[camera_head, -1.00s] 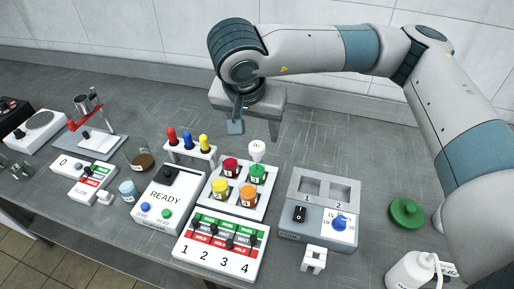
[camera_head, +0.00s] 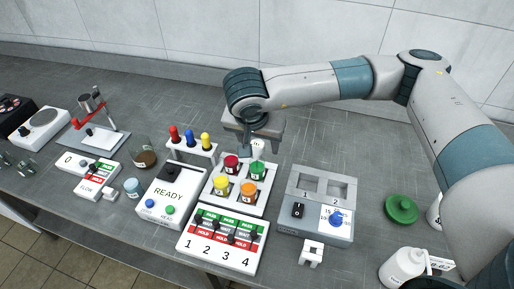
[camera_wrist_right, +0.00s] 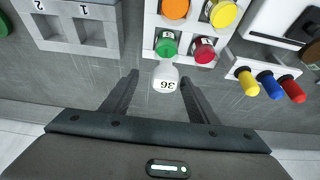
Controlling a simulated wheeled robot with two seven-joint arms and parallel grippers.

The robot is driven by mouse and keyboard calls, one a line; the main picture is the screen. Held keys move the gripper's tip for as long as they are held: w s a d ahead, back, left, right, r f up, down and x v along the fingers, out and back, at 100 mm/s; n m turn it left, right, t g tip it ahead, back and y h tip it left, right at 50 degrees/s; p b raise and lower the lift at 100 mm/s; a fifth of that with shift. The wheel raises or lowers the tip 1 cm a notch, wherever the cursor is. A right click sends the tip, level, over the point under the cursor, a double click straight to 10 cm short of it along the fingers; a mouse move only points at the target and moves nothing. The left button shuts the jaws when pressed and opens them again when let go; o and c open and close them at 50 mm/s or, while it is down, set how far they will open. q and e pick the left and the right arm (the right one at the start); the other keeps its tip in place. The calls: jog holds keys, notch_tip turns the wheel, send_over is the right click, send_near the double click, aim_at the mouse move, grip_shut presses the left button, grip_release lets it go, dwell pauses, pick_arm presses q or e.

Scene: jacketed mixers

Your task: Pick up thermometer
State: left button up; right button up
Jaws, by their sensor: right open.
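The thermometer has a white round head reading 36 in the right wrist view (camera_wrist_right: 165,80). It stands at the green-capped jar (camera_wrist_right: 165,46) at the back right of a white rack. In the head view the thermometer (camera_head: 259,148) is partly hidden by my right gripper (camera_head: 250,148). My right gripper (camera_wrist_right: 159,75) is open and empty, with one finger on each side of the thermometer's head in the wrist view. I cannot tell whether the fingers touch it. My left gripper is not in view.
Red, yellow and orange-capped jars share the rack (camera_head: 262,206). A stand with red, blue and yellow-topped tools (camera_head: 190,146) is to the left. A grey two-well block (camera_head: 321,185) is to the right. Bare table lies behind the rack.

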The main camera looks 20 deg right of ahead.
aim_at(257, 161)
jog(key=shift+w+a+f+p, duration=0.1)
jog(key=shift+w+f+p, duration=0.15)
jog(key=shift+f+p, duration=0.55)
jog(key=x, duration=0.1)
jog(key=p+x, duration=0.1)
jog(key=shift+w+f+p, duration=0.15)
jog(key=shift+f+p, duration=0.15)
jog(key=shift+f, duration=0.15)
jog(key=shift+w+f, duration=0.15)
jog(key=shift+f, duration=0.2)
jog(key=c, duration=1.1)
